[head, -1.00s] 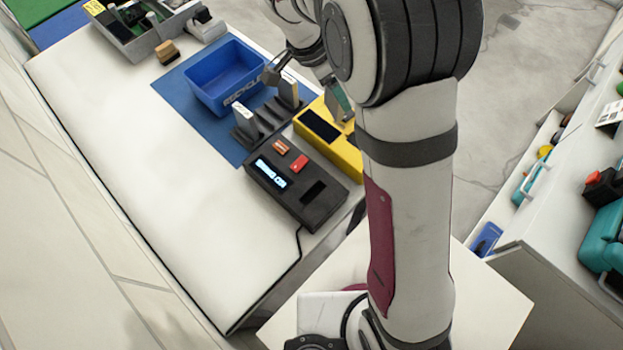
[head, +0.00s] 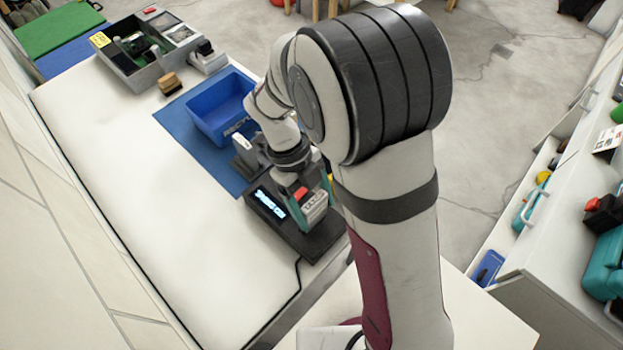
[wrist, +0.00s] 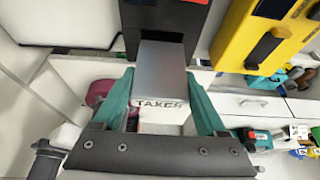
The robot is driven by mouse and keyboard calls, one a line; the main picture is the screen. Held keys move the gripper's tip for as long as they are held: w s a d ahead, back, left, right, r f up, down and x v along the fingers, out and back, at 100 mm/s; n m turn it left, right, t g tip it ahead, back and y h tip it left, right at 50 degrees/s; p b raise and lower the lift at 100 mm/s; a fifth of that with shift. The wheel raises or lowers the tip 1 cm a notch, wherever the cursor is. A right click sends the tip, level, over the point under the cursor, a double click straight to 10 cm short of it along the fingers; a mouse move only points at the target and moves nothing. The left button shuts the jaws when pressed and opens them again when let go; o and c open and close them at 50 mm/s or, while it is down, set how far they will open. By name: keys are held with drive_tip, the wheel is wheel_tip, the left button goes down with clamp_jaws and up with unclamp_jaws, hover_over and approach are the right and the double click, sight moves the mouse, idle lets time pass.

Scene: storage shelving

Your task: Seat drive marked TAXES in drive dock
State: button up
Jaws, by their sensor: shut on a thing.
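My gripper (head: 309,208) is shut on a grey drive (wrist: 162,68) over the dark drive dock (head: 283,232). The drive's pale label (head: 314,209) faces the head camera. In the wrist view its end label (wrist: 160,106) reads roughly TAXES, though the last letter is unclear. The teal fingers (wrist: 160,78) press on both sides of the drive. The drive's far end meets the dock's dark body (wrist: 160,17). I cannot tell whether it is in the slot, which is hidden. The dock's lit display (head: 269,203) and a red button (head: 301,193) show.
A drive stands in the dark rack (head: 243,148) left of my arm, with the blue recycle bin (head: 222,112) behind. A yellow box (wrist: 262,40) sits close beside the dock. A grey tray (head: 150,50) is at the back. The bench's left part is clear.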

drive_tip(key=f, duration=0.4)
drive_tip(key=shift+a+f, duration=0.15)
drive_tip(key=shift+a, duration=0.05)
drive_tip(key=shift+f, duration=0.1)
drive_tip(key=o, duration=1.5)
drive_tip(key=v, duration=1.2)
wheel_tip(320, 180, up, 5)
drive_tip(key=n+y, duration=0.2)
drive_tip(key=n, duration=0.5)
hover_over(312, 216)
drive_tip(key=d, duration=0.2)
drive_tip(key=s+d+n+t+y, duration=0.1)
drive_tip(key=s+n, duration=0.3)
drive_tip(key=s+d+n+t+y, duration=0.1)
drive_tip(key=s+n, duration=0.3)
drive_tip(key=n, duration=0.1)
drive_tip(key=s+d+n+t+y, duration=0.1)
drive_tip(key=s+n, duration=0.3)
drive_tip(key=n, duration=0.1)
drive_tip(key=shift+s+d+f, duration=0.2)
drive_tip(key=shift+d, duration=0.1)
